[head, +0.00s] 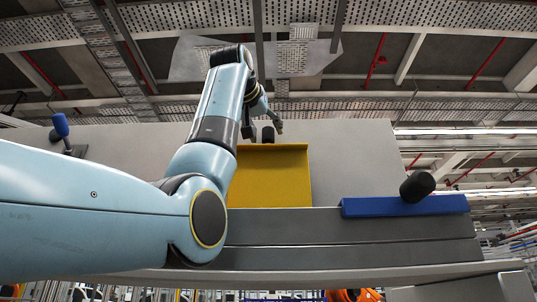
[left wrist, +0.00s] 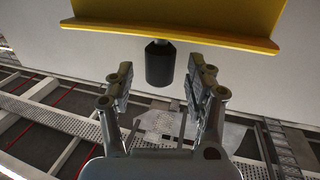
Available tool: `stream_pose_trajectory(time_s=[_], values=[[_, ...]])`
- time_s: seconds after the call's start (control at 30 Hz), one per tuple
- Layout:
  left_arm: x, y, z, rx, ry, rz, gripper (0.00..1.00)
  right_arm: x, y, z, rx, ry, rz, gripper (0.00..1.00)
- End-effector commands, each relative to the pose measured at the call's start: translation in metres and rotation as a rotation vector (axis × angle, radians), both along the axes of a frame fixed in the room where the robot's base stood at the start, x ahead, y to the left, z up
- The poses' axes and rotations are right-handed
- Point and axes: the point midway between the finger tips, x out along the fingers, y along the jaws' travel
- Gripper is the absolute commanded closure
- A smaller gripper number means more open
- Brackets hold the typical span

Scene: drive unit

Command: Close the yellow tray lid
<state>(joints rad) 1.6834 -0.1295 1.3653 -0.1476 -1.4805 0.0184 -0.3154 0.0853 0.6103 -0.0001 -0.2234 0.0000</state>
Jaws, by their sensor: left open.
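The yellow tray lid (head: 270,178) is a flat panel with a raised lip along its top edge, set against a grey unit in the head view. It also fills the top of the left wrist view (left wrist: 180,22). A black cylindrical knob (left wrist: 160,64) shows just beyond the lip, and also in the head view (head: 268,134). My left gripper (head: 273,124) is open beside this knob. In the left wrist view its two fingers appear on either side of the knob, with gaps on both sides. I cannot tell how deep the knob sits between them. My right gripper is not in view.
A blue bar (head: 385,207) with a black knob (head: 417,187) is at the right of the grey unit (head: 350,160). A blue-topped handle (head: 61,126) stands at the left. My left arm covers part of the unit. The grey surface right of the lid is bare.

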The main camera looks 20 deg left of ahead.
Motion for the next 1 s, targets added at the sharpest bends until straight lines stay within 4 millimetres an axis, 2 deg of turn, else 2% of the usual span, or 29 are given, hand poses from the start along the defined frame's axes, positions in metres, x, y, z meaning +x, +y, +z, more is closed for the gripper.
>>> stream_pose_trajectory(time_s=[0.03,0.1,0.3,0.57,0.9,1.0], values=[[0.009,0.0,0.003,0.0,0.004,0.0,0.45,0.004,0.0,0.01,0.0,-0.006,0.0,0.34],[0.019,0.001,0.003,0.0,0.002,0.0,0.45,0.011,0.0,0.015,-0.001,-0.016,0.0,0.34],[0.033,0.001,0.001,0.0,0.001,0.0,0.45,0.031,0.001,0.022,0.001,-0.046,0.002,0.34],[0.034,0.001,-0.001,0.0,0.0,0.0,0.45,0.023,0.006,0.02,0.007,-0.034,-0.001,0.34],[0.034,0.001,0.0,0.0,0.0,0.0,0.9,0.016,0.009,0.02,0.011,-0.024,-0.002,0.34],[0.034,0.001,0.0,0.0,0.0,0.0,1.0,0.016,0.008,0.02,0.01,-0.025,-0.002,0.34]])
